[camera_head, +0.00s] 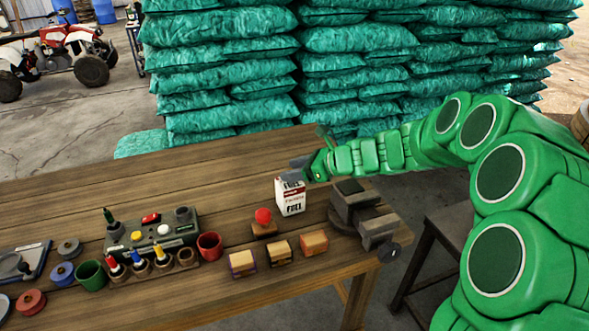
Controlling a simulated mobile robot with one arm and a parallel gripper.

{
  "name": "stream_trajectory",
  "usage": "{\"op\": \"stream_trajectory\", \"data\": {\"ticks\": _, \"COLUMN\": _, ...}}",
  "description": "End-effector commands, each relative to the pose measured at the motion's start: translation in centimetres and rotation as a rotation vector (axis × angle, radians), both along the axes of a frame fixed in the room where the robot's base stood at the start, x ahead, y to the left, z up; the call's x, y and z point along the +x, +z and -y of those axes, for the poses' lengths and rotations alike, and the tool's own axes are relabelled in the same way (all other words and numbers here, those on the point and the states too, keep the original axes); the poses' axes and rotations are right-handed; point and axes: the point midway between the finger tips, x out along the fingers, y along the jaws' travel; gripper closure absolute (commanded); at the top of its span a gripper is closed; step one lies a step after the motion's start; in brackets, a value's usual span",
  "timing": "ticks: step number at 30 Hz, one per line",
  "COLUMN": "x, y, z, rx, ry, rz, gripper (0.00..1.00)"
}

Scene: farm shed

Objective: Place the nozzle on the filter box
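The filter box (290,199) is a small white carton with red print and the word FUEL. It stands upright on the wooden table, near the right part of the table. My gripper (296,167) is at the top of the box, right above or touching it; I cannot tell which. The fingers look dark and small, and I cannot tell whether they are open or shut or hold a nozzle. Small cone-tipped pieces, red (113,266), blue (138,264) and yellow (161,257), stand at the front of a grey-green rack (152,239); any of them may be nozzles.
A vise (362,216) stands at the right table end. A red ball on a wooden block (264,221) and several wooden blocks (279,252) lie in front of the box. Cups and spools stand left. The tabletop (190,175) behind is clear; green sacks (350,45) are stacked beyond.

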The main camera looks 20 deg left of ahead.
Motion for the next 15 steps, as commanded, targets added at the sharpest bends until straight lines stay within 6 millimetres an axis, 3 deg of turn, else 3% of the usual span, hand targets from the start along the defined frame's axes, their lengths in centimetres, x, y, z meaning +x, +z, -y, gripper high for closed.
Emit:
{"op": "stream_trajectory", "data": {"ticks": 10, "x": 0.0, "y": 0.3, "z": 0.0, "rx": 0.0, "ry": 0.0, "rz": 0.001, "gripper": 0.46}}
{"op": "stream_trajectory", "data": {"ticks": 15, "x": 0.2, "y": 1.1, "z": 1.8, "rx": 0.0, "ry": -0.004, "rz": 0.002, "gripper": 0.46}}
